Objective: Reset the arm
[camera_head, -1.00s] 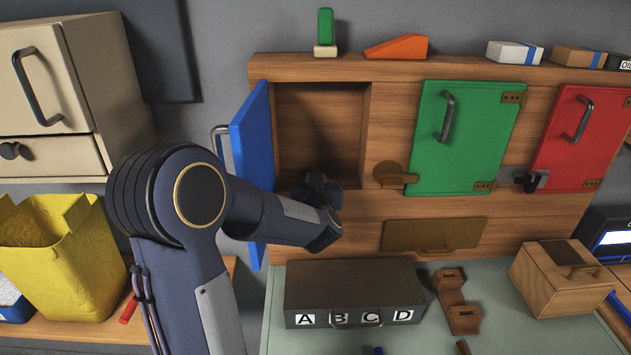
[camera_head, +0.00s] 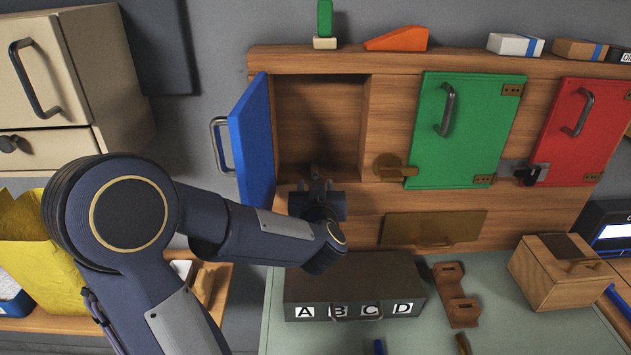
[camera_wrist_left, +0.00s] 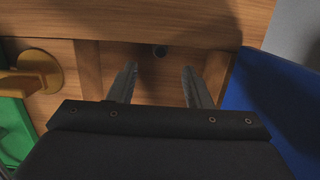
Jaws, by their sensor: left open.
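My left arm comes in from the left in the head view, bent at a large elbow. My left gripper (camera_head: 316,180) is in front of the lower part of the open compartment (camera_head: 318,120) in the wooden cabinet. In the left wrist view, its two fingers (camera_wrist_left: 160,78) are apart with nothing between them, pointing toward the wood. The blue door (camera_head: 252,140) stands swung open to the left of the gripper; it also shows at the right of the wrist view (camera_wrist_left: 270,105). My right gripper is not in view.
The green door (camera_head: 465,135) and red door (camera_head: 580,135) are shut. A dark box lettered A to D (camera_head: 350,285) sits below the gripper on the bench. A wooden box (camera_head: 545,275) stands at right. A yellow bag (camera_head: 40,250) is behind my elbow.

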